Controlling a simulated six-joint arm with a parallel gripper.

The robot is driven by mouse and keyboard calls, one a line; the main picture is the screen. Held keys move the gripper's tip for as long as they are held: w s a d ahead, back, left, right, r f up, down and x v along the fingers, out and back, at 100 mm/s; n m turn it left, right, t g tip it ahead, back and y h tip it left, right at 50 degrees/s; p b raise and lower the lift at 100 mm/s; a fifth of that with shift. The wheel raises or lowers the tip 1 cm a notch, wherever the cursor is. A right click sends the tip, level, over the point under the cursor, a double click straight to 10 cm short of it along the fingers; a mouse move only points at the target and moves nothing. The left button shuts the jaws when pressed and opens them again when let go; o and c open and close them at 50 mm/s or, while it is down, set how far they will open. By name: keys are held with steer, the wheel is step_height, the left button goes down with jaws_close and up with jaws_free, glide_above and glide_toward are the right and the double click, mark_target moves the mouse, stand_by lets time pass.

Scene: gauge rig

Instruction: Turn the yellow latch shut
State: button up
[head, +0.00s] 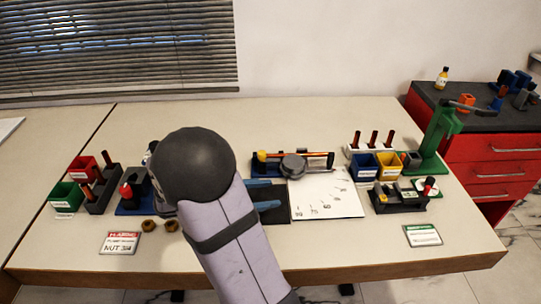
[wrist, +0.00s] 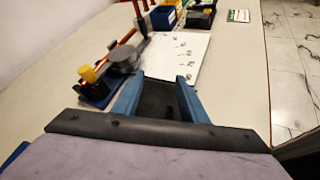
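The yellow latch (head: 262,156) is a small upright yellow piece at the left end of a dark blue gauge fixture (head: 274,172). In the wrist view the yellow latch (wrist: 88,74) stands at the left, beside a grey round part (wrist: 124,58). My gripper (head: 282,190) is partly hidden behind my own arm, with blue fingers showing in front of the fixture. In the wrist view my gripper (wrist: 160,82) has its fingers spread, with only a dark flat surface seen between them. It is apart from the latch, to its right in that view.
A white marked sheet (head: 326,195) lies right of my gripper. Blue and yellow bins (head: 364,168), a green stand (head: 432,140) and a dark block fixture (head: 400,200) are farther right. Red and green bins (head: 66,196) stand left.

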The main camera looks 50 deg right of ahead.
mark_target(259, 158)
steer(key=w+d+n+t+h+b, duration=0.1)
steer(key=w+d+n+h, duration=0.1)
steer(key=w, duration=0.1)
steer(key=w+d+n+t+h+b, duration=0.1)
steer(key=w+d+n, duration=0.1)
steer(key=w, duration=0.2)
steer(key=w+d+n+t+h+b, duration=0.1)
steer(key=w+d+n+h, duration=0.1)
steer(key=w+d+n, duration=0.1)
steer(key=shift+w+d+r+h, duration=0.15)
steer(key=shift+w+h, duration=0.15)
steer(key=shift+w, duration=0.45)
steer(key=shift+w+d+f+b, duration=0.1)
steer(key=shift+f+b, duration=0.2)
steer(key=shift+f, duration=0.05)
steer(key=shift+d+p, duration=0.35)
steer(key=shift+d, duration=3.3)
jaws_close()
